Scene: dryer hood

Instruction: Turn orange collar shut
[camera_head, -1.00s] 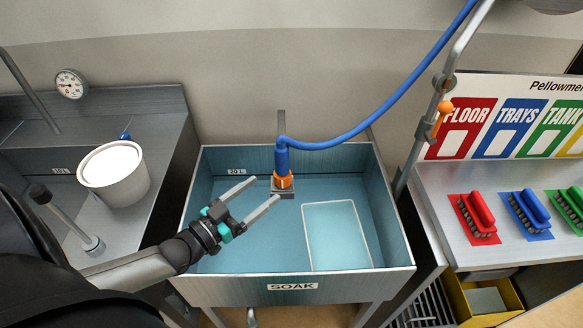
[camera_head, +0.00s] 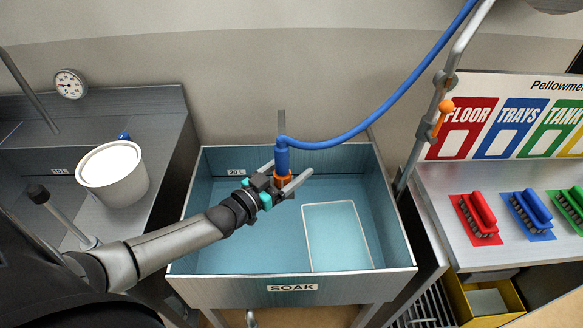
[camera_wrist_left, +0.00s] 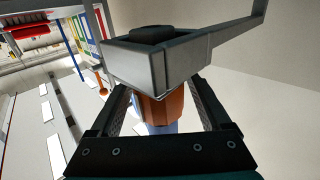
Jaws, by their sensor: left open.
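The orange collar (camera_head: 284,189) sits at the lower end of a blue hose fitting (camera_head: 282,158), over the back of the soak sink (camera_head: 190,235). My left gripper (camera_head: 288,172) reaches in from the left with its fingers open on either side of the collar. In the left wrist view the collar (camera_wrist_left: 163,108) stands between the two open fingers (camera_wrist_left: 157,92); I see a gap and cannot tell whether either finger touches. A grey metal block (camera_wrist_left: 160,65) lies across the upper part of that view, hiding part of the collar. My right gripper is out of view.
A white bucket (camera_head: 113,175) stands on the left counter. The blue hose (camera_head: 385,105) arcs up to the right. A pole with a second orange part (camera_head: 445,106) stands right of the sink. A white-outlined rectangle (camera_head: 337,235) shows in the sink. Coloured brushes (camera_head: 478,213) lie at right.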

